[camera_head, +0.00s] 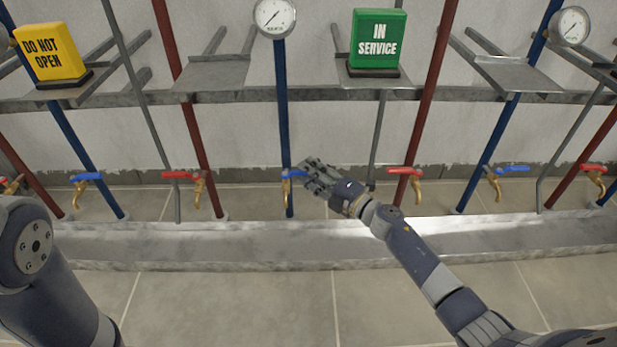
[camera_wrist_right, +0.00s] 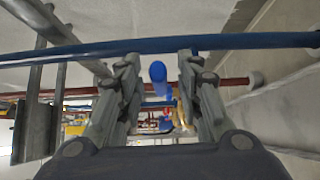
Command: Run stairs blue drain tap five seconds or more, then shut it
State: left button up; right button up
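Three blue-handled taps show in the head view: one at left (camera_head: 86,179), one in the middle (camera_head: 291,175) and one at right (camera_head: 512,169). Which of them is the stairs blue drain tap, I cannot tell. My right gripper (camera_head: 309,178) is at the middle blue tap, and its fingers partly cover it. In the right wrist view, the gripper's fingers (camera_wrist_right: 159,95) stand apart, with the blue handle (camera_wrist_right: 158,72) between them. They do not look closed on it. No water stream can be made out. My left gripper is out of the head view; only part of my left arm shows.
Red-handled taps, one left (camera_head: 179,175) and one right (camera_head: 405,171), flank the middle one. A metal trough (camera_head: 230,250) runs below. A yellow DO NOT OPEN sign (camera_head: 50,52) and a green IN SERVICE sign (camera_head: 378,38) stand above. A gauge (camera_head: 275,16) tops the middle blue pipe.

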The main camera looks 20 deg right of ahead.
jog(key=shift+w+a, duration=0.3)
jog(key=shift+w, duration=0.15)
grip_shut()
